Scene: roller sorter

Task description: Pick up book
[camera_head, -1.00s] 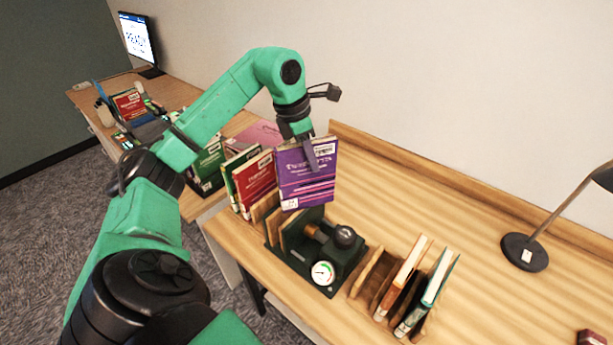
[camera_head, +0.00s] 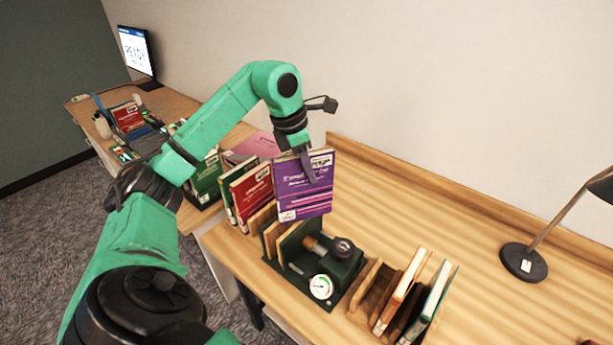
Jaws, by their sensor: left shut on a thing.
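A purple book (camera_head: 303,194) with a white label stands upright above the back of the dark green press device (camera_head: 317,265) on the wooden table. My left gripper (camera_head: 308,172) is shut on the top part of the purple book. The book looks lifted, but whether its lower edge touches anything is hard to tell. A red book (camera_head: 251,188) and a green book stand just left of it. My right gripper is not in view.
A wooden rack (camera_head: 366,290) with an orange book (camera_head: 402,290) and a teal book (camera_head: 433,301) stands at the front. A lamp (camera_head: 523,262) stands at right. The table's middle is clear. A second desk with more books and a monitor (camera_head: 138,52) lies at the back left.

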